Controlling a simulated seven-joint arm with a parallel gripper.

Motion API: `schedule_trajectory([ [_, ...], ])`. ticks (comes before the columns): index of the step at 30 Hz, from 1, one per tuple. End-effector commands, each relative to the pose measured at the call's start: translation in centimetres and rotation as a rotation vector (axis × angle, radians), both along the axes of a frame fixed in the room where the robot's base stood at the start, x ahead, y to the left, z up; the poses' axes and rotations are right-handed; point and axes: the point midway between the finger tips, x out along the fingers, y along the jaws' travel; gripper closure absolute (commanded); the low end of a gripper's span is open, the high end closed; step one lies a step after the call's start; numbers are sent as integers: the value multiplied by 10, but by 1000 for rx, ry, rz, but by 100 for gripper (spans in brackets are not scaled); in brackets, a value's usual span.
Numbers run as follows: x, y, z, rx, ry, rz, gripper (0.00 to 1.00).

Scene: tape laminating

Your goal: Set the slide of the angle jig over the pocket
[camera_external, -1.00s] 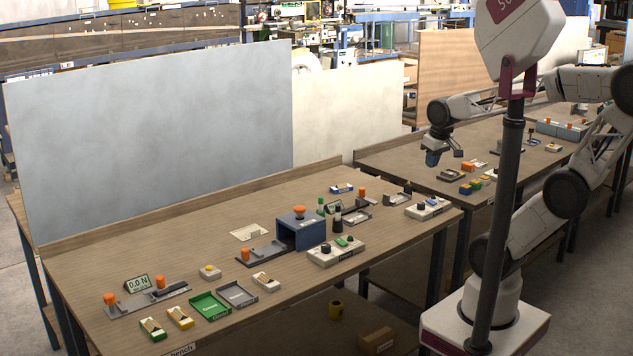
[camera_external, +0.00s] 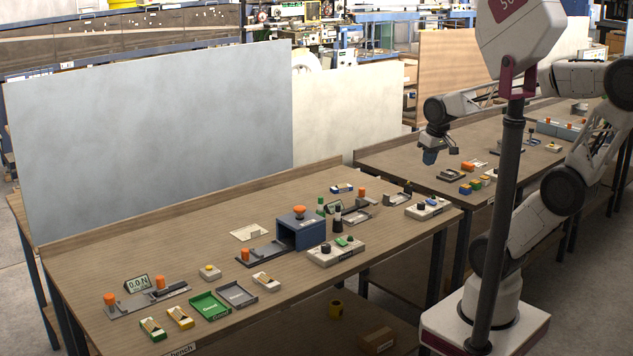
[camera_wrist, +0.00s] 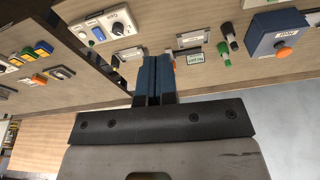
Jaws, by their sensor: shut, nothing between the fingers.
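My gripper (camera_external: 429,157) hangs in the air above the gap between the two benches, away from any jig. Its blue fingers (camera_wrist: 155,75) are together and empty in the wrist view.
A blue press box (camera_external: 300,232) with an orange button stands left of that fixture. A green bottle (camera_external: 320,206) and a white switch box (camera_external: 428,208) are close by. Bare wood lies along the bench's back left.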

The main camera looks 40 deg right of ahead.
Motion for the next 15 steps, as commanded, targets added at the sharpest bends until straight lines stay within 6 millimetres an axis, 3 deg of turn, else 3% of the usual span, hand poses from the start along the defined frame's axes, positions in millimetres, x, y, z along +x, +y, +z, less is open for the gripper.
schedule_trajectory([
  [15, 67, -11, 4, 100, 89, -244, 100],
])
